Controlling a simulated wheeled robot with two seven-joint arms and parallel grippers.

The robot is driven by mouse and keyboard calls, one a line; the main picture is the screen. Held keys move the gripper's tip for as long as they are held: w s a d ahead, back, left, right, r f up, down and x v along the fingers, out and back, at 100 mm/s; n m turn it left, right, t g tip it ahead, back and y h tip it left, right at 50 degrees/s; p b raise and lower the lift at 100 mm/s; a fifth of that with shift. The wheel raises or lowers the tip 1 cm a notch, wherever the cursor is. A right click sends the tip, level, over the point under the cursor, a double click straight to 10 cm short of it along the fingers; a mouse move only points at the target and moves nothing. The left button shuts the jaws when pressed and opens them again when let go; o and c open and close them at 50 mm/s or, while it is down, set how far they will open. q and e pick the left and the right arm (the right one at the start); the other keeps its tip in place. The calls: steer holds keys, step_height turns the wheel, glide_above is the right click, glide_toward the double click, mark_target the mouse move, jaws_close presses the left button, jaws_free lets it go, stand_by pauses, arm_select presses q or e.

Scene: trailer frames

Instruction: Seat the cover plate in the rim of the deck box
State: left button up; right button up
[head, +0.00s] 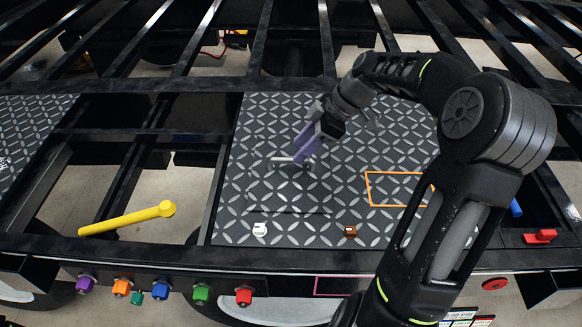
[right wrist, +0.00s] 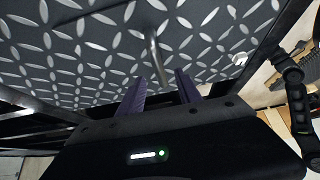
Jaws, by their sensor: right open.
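The cover plate (head: 285,192) is a diamond-tread plate with a metal bar handle (head: 286,160). It lies on the left part of the tread deck, its outline faint against the same pattern. I cannot tell whether it sits in the box rim; the box itself is hidden. My right gripper (head: 308,148) has purple fingers and is at the handle. In the right wrist view my right gripper (right wrist: 162,88) is open, with the handle (right wrist: 153,45) rising ahead and between the fingers; no closed grasp shows. My left gripper is out of view.
An orange outlined rectangle (head: 398,189) marks the deck at right. A white latch (head: 260,229) and a brown latch (head: 350,231) stand near the front edge. A yellow bar (head: 128,218) lies over the open frame at left. Coloured knobs (head: 201,294) line the front rail.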

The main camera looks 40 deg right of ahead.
steer(key=shift+f, duration=0.2)
steer(key=p+x, duration=0.1)
steer(key=x, duration=0.4)
steer(key=shift+c, duration=0.2)
stand_by(0.5)
jaws_close()
stand_by(1.2)
